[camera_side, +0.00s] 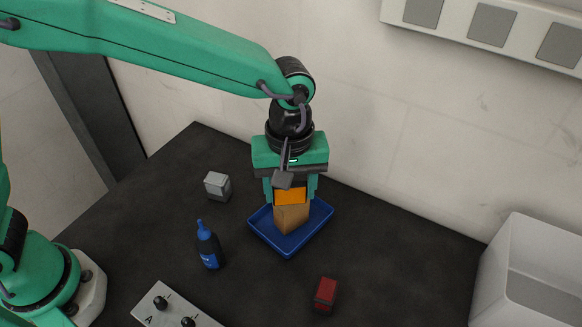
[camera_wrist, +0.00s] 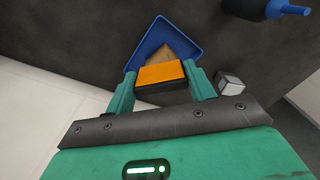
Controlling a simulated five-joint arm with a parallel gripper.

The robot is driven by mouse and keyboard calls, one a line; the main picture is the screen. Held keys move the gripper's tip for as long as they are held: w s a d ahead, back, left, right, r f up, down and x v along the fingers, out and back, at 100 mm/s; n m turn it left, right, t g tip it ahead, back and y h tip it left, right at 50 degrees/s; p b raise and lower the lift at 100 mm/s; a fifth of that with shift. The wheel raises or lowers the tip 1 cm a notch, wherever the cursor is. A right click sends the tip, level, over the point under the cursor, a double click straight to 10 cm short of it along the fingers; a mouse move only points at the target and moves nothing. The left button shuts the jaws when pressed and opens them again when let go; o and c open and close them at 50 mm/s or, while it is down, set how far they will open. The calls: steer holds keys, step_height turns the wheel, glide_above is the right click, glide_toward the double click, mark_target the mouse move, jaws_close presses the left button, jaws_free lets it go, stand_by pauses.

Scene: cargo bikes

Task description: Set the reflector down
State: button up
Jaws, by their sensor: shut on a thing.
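The reflector (camera_side: 290,196) is an orange block with a dark edge. My gripper (camera_side: 291,198) is shut on it, with one green finger on each side. In the wrist view the orange reflector (camera_wrist: 162,74) sits between the two fingertips (camera_wrist: 163,80). It is above a tan wooden block (camera_side: 291,218) that stands in a blue tray (camera_side: 265,237). In the side view the reflector's lower edge meets the block's top edge; I cannot tell whether they touch. The wooden block (camera_wrist: 172,52) and the tray (camera_wrist: 149,40) also show in the wrist view, partly hidden behind the reflector.
A grey cube (camera_side: 217,186) and a dark blue bottle (camera_side: 209,246) stand left of the tray. A red block (camera_side: 325,294) lies in front. A switch panel (camera_side: 172,308) is at the front left, and a pale bin (camera_side: 530,270) at the right. The dark table right of the tray is clear.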

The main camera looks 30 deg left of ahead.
steer(key=s+a+f+n, duration=0.1)
steer(key=s+a+n, duration=0.2)
steer(key=a+n, duration=1.4)
steer(key=w+a+f+m, duration=0.1)
steer(key=a+f+m, duration=0.1)
steer(key=a, duration=0.3)
steer(key=w+a+f+m, duration=0.2)
steer(key=a, duration=0.4)
steer(key=w+a+f+m, duration=0.1)
steer(key=a+f+m, duration=0.1)
steer(key=a, duration=0.3)
steer(key=shift+w+a+f, duration=0.35)
steer(key=shift+f, duration=0.2)
steer(key=shift+f, duration=2)
steer(key=shift+f, duration=0.15)
steer(key=o, duration=1)
